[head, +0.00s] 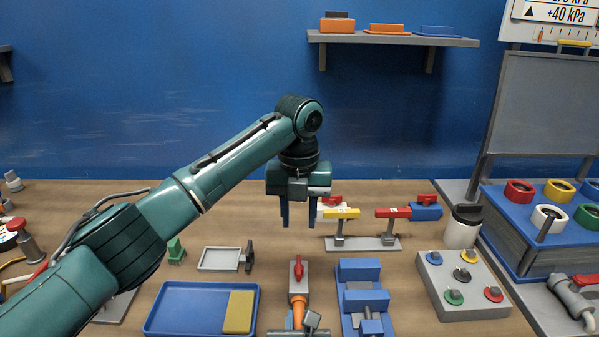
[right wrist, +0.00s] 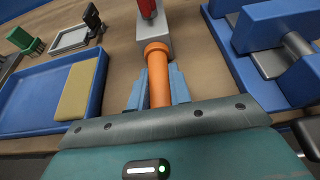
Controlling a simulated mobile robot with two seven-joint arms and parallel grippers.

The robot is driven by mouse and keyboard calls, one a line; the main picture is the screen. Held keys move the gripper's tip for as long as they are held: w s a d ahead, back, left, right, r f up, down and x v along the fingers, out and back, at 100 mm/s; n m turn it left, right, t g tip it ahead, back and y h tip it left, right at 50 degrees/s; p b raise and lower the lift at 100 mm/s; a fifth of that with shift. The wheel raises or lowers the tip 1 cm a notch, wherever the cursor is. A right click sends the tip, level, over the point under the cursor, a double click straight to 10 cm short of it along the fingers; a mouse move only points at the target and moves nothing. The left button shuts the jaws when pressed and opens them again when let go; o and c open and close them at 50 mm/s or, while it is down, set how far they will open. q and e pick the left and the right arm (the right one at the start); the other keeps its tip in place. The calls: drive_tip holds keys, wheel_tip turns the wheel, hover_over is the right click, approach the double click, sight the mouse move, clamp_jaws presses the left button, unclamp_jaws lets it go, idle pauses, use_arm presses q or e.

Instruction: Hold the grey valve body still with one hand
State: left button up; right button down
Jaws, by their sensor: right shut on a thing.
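The grey valve body (head: 298,284) with a red handle on top (head: 298,266) is at the front middle of the table. It also shows at the top of the right wrist view (right wrist: 152,44). An orange pipe (right wrist: 158,75) meets its near end. My right gripper (right wrist: 157,88) has its blue fingers on both sides of this pipe, shut on it, short of the grey body. In the head view the right gripper is mostly cut off at the bottom edge. My left gripper (head: 298,222) is open and empty, pointing down behind the valve body.
A blue tray (head: 170,308) with a yellow pad is left of the valve body; a blue vise-like fixture (head: 358,272) stands close on its right. A rack (head: 365,243) with coloured valve parts is behind. A grey knob box (head: 460,285) is farther right.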

drive_tip(key=c, duration=1.2)
unclamp_jaws()
drive_tip(key=v, duration=1.2)
